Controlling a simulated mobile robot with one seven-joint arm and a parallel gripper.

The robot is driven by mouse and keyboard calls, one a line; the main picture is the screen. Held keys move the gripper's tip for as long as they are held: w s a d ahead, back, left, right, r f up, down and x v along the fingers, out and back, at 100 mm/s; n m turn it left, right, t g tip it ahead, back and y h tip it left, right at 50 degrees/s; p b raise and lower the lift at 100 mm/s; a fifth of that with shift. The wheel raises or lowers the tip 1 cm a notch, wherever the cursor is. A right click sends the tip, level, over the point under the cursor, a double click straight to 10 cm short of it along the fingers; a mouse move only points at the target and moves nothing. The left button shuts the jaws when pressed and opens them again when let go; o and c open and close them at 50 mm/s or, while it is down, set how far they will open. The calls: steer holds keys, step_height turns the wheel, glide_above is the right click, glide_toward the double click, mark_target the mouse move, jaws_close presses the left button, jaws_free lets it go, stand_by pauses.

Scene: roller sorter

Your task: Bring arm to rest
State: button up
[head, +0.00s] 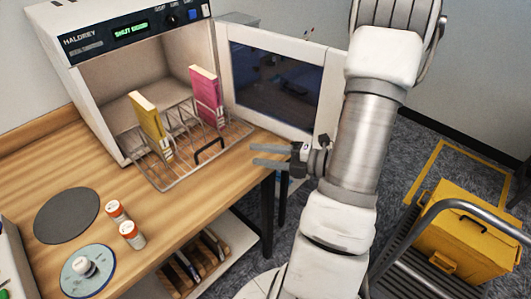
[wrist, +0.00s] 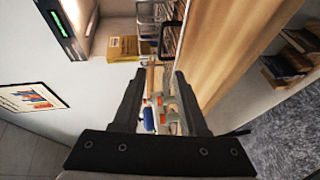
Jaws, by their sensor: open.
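My gripper (head: 270,156) is open and empty, beside the right end of the wooden table (head: 215,208) in the head view. Its fingers point left, toward the wire rack. In the wrist view my gripper (wrist: 152,100) shows two dark fingers spread apart with nothing held between them. My arm comes down from the top right of the head view, in front of the open door's right side.
A white cabinet (head: 85,75) stands open, its door (head: 230,50) swung right. A wire rack (head: 168,182) holds a yellow box (head: 147,120) and a pink box (head: 206,95). Two bottles (head: 131,235) stand near a grey disc (head: 66,215). A yellow case (head: 460,240) sits lower right.

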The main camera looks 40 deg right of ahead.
steer(key=shift+s+d+r, duration=0.1)
steer(key=shift+s+d, duration=0.15)
steer(key=shift+s, duration=0.15)
